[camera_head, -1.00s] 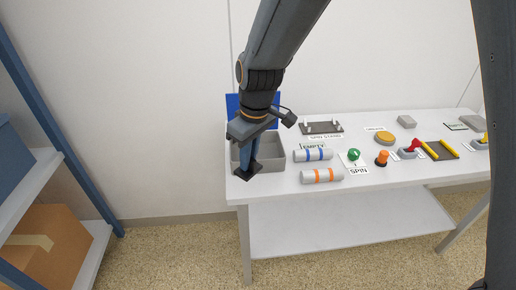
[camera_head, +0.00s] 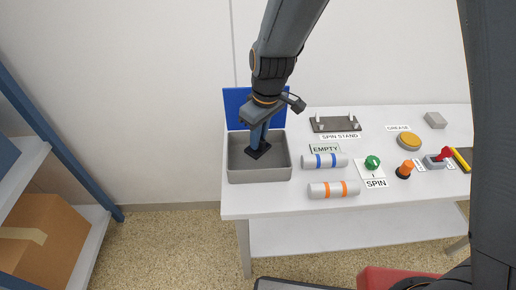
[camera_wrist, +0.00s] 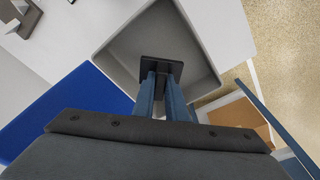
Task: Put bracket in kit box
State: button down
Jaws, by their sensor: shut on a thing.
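The bracket (camera_head: 257,152) is a small dark plate. My gripper (camera_head: 260,140) is shut on it and points down over the kit box. The kit box (camera_head: 262,175) is an open grey bin with a blue panel (camera_head: 237,97) behind it, at the left end of the table. In the wrist view the bracket (camera_wrist: 161,67) is between my fingertips (camera_wrist: 163,76), inside the outline of the kit box (camera_wrist: 212,80). I cannot tell whether the bracket touches the box floor.
A shelf with a cardboard box (camera_head: 40,240) is at far left.

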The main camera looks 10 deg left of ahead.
aim_at(258, 151)
jog(key=shift+f+p, duration=0.45)
jog(key=shift+f, duration=2)
jog(key=c, duration=1.8)
grip_release()
jog(key=shift+f, duration=0.1)
jog(key=shift+o, duration=0.2)
jog(key=r+b, duration=0.1)
jog(key=r, duration=0.3)
jog(key=d+r, duration=0.1)
jog(key=r, duration=0.3)
jog(key=s+r+b, duration=0.1)
jog(key=r, duration=0.3)
jog(key=shift+d+r+b, duration=0.1)
jog(key=shift+d+b, duration=0.15)
jog(key=shift+b, duration=0.05)
jog(key=s+d+m, duration=0.3)
jog(key=d+m, duration=0.1)
jog(key=d, duration=0.5)
jog(key=s+d+f+m+h, duration=0.1)
jog(key=s+d+m, duration=0.2)
jog(key=d, duration=0.6)
jog(key=s+d+m, duration=0.3)
jog(key=d+m, duration=0.1)
jog(key=d, duration=0.5)
jog(key=shift+s+d+f+m, duration=0.2)
jog(key=shift+f+m, duration=0.1)
jog(key=shift+f, duration=0.1)
